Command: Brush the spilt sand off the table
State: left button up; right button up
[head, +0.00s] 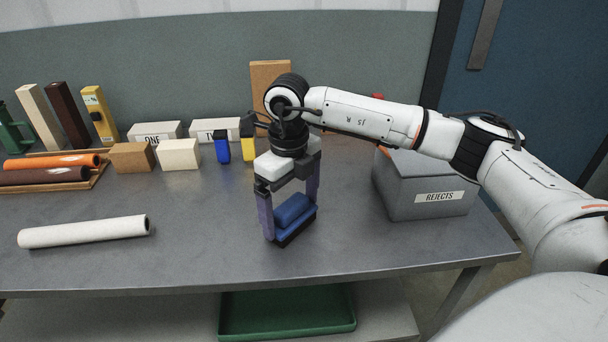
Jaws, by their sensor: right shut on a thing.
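My right gripper (290,208) points down over the middle of the table (200,260). Its two purple-grey fingers are shut on a blue block-shaped brush (292,207) with a dark underside. The brush is at or just above the tabletop; I cannot tell whether it touches. I cannot make out any sand on the grey tabletop; the gripper and brush hide a small patch. My left gripper is not in view.
A white roll (85,231) lies front left. A grey REJECTS box (425,190) stands right. Blocks, including a tan one (132,157), and a wooden tray (95,183) of rolls line the back left. A green tray (288,312) sits below the front edge.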

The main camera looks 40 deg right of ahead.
aim_at(299, 203)
jog(key=shift+s+d, duration=0.4)
jog(key=shift+d, duration=0.3)
notch_tip(299, 203, up, 3)
jog(key=shift+f+p, duration=0.1)
jog(key=shift+p, duration=0.7)
jog(key=shift+a+r+p, duration=0.1)
jog(key=shift+r+p, duration=0.45)
jog(key=shift+r, duration=0.2)
notch_tip(299, 203, up, 2)
jog(key=shift+r+p, duration=0.15)
jog(key=shift+p, duration=0.65)
jog(key=shift+r+p, duration=0.55)
jog(key=shift+r, duration=0.2)
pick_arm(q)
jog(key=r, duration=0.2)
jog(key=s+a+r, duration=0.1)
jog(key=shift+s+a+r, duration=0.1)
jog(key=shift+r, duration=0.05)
